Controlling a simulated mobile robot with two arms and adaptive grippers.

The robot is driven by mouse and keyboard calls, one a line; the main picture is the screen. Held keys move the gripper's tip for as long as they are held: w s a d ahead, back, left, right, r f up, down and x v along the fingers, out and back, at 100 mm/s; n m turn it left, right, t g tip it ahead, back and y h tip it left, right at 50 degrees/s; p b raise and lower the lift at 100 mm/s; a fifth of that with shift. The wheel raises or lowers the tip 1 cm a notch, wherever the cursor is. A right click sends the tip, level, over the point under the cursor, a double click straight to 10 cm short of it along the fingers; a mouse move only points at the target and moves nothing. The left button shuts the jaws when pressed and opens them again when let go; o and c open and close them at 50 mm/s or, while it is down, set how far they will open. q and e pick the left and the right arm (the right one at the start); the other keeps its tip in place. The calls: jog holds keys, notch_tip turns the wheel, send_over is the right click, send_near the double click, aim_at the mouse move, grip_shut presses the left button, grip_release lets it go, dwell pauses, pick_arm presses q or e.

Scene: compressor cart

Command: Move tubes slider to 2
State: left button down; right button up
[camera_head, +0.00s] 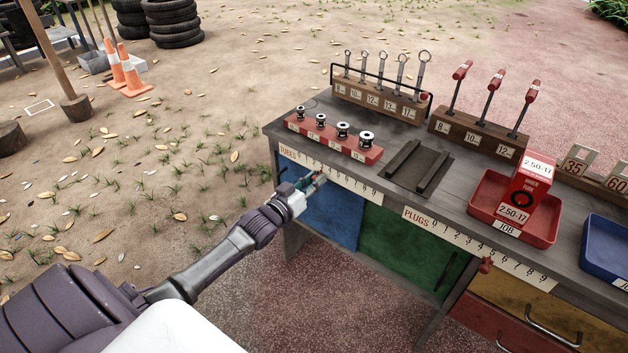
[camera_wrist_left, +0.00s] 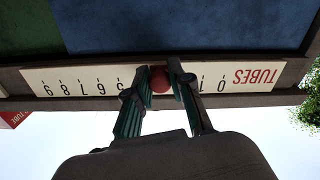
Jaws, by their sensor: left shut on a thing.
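The white TUBES scale (camera_head: 350,185) runs along the front edge of the workbench, numbered upward to 9. It shows upside down in the left wrist view (camera_wrist_left: 80,81). My left gripper (camera_head: 318,178) is at this scale. In the left wrist view my left gripper (camera_wrist_left: 160,82) is shut on the red slider knob (camera_wrist_left: 159,80), one finger on each side. The fingers and knob cover the marks between 1 and 5, so the exact setting cannot be read. My right gripper is not in view.
The PLUGS scale (camera_head: 480,246) has its own red slider (camera_head: 486,265) further right. A red block with several spools (camera_head: 334,138) stands above the TUBES scale. A red tray (camera_head: 485,190) with a red box (camera_head: 530,188) is on the bench. Open ground lies left.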

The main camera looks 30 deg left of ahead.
pick_arm(q)
jog(key=shift+w+a, duration=0.1)
jog(key=shift+a, duration=1.25)
jog(key=c, duration=1)
grip_release()
jog(key=s, duration=0.8)
jog(key=s+a, duration=0.1)
jog(key=s, duration=0.3)
jog(key=shift+d, duration=0.1)
